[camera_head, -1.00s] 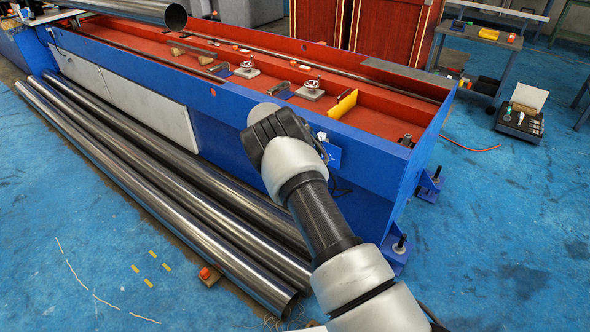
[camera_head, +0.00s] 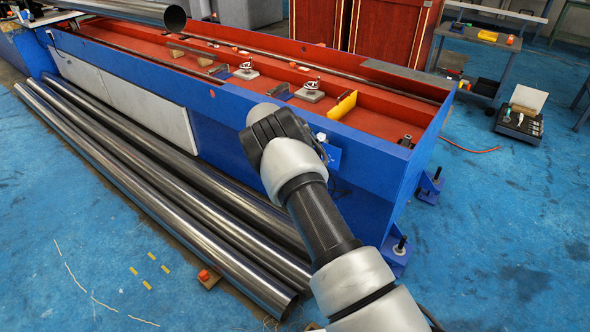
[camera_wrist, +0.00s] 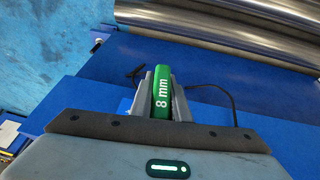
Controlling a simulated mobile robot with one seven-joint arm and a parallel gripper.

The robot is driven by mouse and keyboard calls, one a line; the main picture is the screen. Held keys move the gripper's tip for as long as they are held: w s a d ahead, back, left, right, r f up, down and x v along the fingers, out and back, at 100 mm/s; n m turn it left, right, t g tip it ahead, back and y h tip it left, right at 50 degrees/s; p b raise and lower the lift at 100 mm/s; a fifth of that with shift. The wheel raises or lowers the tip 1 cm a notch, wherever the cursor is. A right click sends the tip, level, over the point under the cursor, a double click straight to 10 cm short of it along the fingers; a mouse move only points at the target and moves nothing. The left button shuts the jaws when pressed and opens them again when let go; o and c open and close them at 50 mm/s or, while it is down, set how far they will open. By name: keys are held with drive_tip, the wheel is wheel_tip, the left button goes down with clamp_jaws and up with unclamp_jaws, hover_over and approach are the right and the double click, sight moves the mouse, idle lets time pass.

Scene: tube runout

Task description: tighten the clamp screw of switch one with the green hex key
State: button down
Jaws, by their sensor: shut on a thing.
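The green hex key (camera_wrist: 161,92) shows in the wrist view as a green handle marked "8 mm". My gripper (camera_wrist: 161,86) is shut on it, with one grey finger on each side. In the head view my wrist hangs at the near side of the blue machine bed (camera_head: 215,115), and the fingers and key are hidden behind it. A small blue plate (camera_head: 332,156) with a white knob-like part (camera_head: 321,137) shows beside my wrist. I cannot make out switch one or its clamp screw. The key's tip is hidden, so contact cannot be told.
Long steel pipes (camera_head: 150,190) lie on the floor along the bed. A thin black cable (camera_wrist: 225,92) runs close to the fingers in the wrist view. A yellow plate (camera_head: 343,105) stands inside the red trough. A tool case (camera_head: 520,122) lies on open floor at the right.

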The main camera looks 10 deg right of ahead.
drive_tip(key=shift+w+d, duration=0.1)
idle(0.3)
drive_tip(key=shift+w+d, duration=0.2)
drive_tip(key=shift+d, duration=0.05)
drive_tip(key=shift+w+d, duration=0.5)
drive_tip(key=shift+w, duration=0.05)
drive_tip(key=c, duration=2.4)
unclamp_jaws()
clamp_jaws()
